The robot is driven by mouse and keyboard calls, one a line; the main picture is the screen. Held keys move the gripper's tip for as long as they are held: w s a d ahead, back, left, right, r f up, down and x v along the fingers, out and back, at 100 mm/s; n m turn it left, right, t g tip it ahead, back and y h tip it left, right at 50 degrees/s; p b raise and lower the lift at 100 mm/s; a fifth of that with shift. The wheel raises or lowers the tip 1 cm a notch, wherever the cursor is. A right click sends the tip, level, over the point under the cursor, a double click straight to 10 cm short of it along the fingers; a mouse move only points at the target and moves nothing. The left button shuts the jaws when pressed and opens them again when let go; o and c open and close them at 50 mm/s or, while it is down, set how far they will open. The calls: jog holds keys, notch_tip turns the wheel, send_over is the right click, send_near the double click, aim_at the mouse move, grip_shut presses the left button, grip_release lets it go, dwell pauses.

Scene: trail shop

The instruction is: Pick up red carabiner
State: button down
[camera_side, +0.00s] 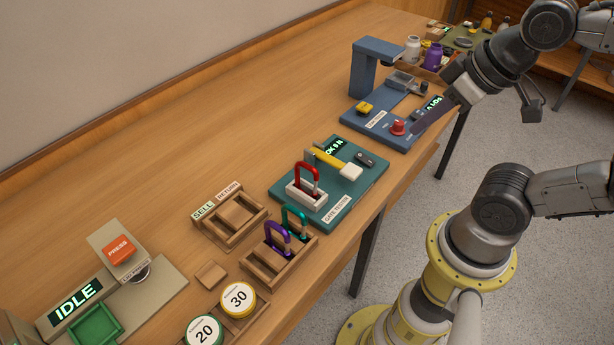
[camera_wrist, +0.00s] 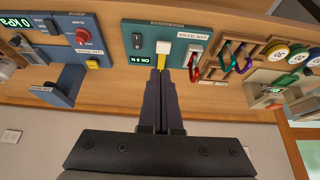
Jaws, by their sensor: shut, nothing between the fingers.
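The red carabiner (camera_side: 306,178) stands upright in a white holder (camera_side: 305,196) on the teal gate tester (camera_side: 340,208). In the wrist view the red carabiner (camera_wrist: 195,66) also shows in its holder, just right of my fingers. My gripper (camera_wrist: 161,72) is shut and empty, its dark fingers together and overlapping the yellow lever of the gate tester in that view. In the side view my gripper (camera_side: 418,133) is off to the right by the blue station, apart from the carabiner.
A purple carabiner (camera_side: 277,238) and a green carabiner (camera_side: 293,220) stand in a wooden rack (camera_side: 268,262) near the gate tester. A yellow lever with a white end (camera_side: 350,171) lies beside the red carabiner. The blue station (camera_side: 374,60) rises behind.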

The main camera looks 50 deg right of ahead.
jog(key=c, duration=0.8)
grip_release()
